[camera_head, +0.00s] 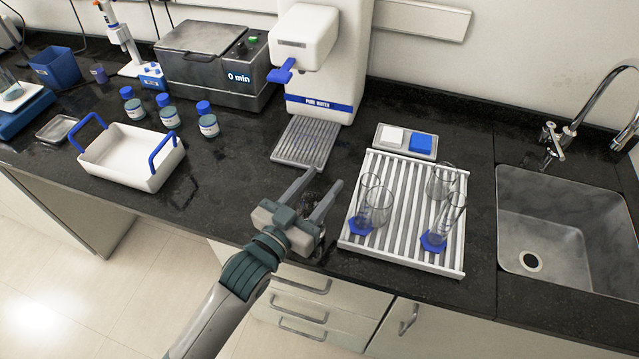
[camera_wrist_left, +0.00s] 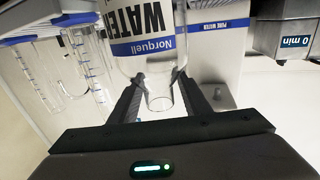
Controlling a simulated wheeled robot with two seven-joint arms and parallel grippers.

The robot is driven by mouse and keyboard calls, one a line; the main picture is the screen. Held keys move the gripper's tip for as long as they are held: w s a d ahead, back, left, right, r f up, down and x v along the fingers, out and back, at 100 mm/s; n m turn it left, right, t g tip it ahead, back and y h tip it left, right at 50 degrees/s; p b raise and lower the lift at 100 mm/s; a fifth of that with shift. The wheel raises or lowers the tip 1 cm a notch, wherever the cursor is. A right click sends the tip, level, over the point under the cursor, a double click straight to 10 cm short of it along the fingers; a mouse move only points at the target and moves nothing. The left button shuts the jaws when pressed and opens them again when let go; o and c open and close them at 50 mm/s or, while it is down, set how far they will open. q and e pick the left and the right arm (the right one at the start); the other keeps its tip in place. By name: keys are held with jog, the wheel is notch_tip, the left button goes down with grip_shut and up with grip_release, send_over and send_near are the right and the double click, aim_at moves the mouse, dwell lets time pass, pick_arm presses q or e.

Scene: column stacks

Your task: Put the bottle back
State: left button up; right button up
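A clear bottle with a white and blue label reading "WATER" and "Norquell" (camera_wrist_left: 150,35) fills the top middle of the left wrist view. Its clear neck lies between the two fingers of my left gripper (camera_wrist_left: 162,82). The fingers flank the neck, but I cannot tell whether they press on it. In the head view my left gripper (camera_head: 326,178) is over the counter's front edge, left of the striped rack. Its fingers are apart, with something dark and glassy between them; the bottle's body is hard to make out there. My right gripper is not in view.
A white striped rack (camera_head: 396,243) with several glass vessels stands right of my gripper. The water dispenser (camera_head: 312,60) and its grille (camera_head: 306,143) are behind. A white tray with blue handles (camera_head: 128,158) and several blue-capped bottles (camera_head: 168,112) are left. A sink (camera_head: 565,222) is far right.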

aim_at(305, 204)
pick_arm(q)
jog(key=shift+s+a, duration=0.35)
jog(key=shift+s, duration=0.2)
jog(key=b+v, duration=0.3)
jog(key=v, duration=0.6)
jog(key=shift+s+a, duration=0.1)
jog(key=shift+s, duration=0.05)
jog(key=shift+s+a+r, duration=0.1)
jog(key=shift+s+a, duration=0.25)
jog(key=shift+s, duration=0.25)
dwell(0.4)
